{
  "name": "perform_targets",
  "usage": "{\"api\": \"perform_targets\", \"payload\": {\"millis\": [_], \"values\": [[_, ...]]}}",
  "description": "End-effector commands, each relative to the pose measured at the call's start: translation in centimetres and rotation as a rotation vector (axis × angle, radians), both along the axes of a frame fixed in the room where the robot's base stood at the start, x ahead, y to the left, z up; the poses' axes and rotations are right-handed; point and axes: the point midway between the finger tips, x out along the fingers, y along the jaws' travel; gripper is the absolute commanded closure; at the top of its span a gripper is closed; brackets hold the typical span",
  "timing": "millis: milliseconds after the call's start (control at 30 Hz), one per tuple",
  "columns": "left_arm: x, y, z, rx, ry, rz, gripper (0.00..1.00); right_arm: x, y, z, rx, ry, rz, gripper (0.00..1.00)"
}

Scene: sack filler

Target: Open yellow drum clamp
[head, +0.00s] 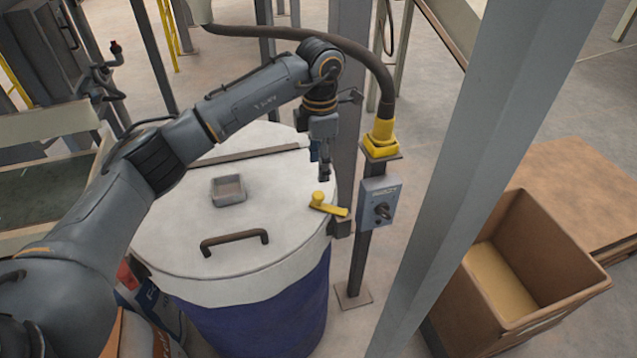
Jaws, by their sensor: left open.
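The yellow drum clamp (328,206) sits at the right rim of the drum's pale lid (185,250). It has a round knob and a short flat lever that points to the right. The drum (265,312) below the lid is dark blue. My left gripper (324,172) points down just above the clamp, near the lid's right edge. It is open with nothing between its fingers, and a gap shows between it and the clamp. My right gripper is not in view.
A brown handle (234,238) and a small square tray (228,190) are on the lid. A grey switch box (380,202) on a post, with a yellow hose fitting (381,138), stands close right of the clamp. A slanted grey beam (475,170) and an open brown bin (570,265) are further right.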

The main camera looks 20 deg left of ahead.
Motion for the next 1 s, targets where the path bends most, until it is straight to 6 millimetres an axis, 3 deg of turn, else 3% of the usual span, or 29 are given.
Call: {"api": "perform_targets", "payload": {"millis": [167, 400, 567, 833, 867, 1000], "values": [[-0.1, 0.1, -3.8, 0.001, 0.006, 0.001, 0.50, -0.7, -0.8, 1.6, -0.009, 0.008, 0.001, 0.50], [0.0, 0.0, -7.5, -0.001, 0.003, 0.000, 0.50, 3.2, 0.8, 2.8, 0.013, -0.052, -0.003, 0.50], [0.0, 0.0, -8.6, -0.001, 0.002, 0.001, 0.50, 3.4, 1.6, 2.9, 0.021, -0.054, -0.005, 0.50], [0.0, 0.0, -8.8, -0.001, 0.000, 0.000, 0.50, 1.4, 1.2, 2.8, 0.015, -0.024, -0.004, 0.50], [0.0, 0.0, -8.8, -0.001, 0.000, 0.000, 0.52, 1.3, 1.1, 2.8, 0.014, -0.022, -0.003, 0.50], [0.0, 0.0, -8.8, -0.001, 0.000, 0.000, 0.80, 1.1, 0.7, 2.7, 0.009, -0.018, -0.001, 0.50]]}}
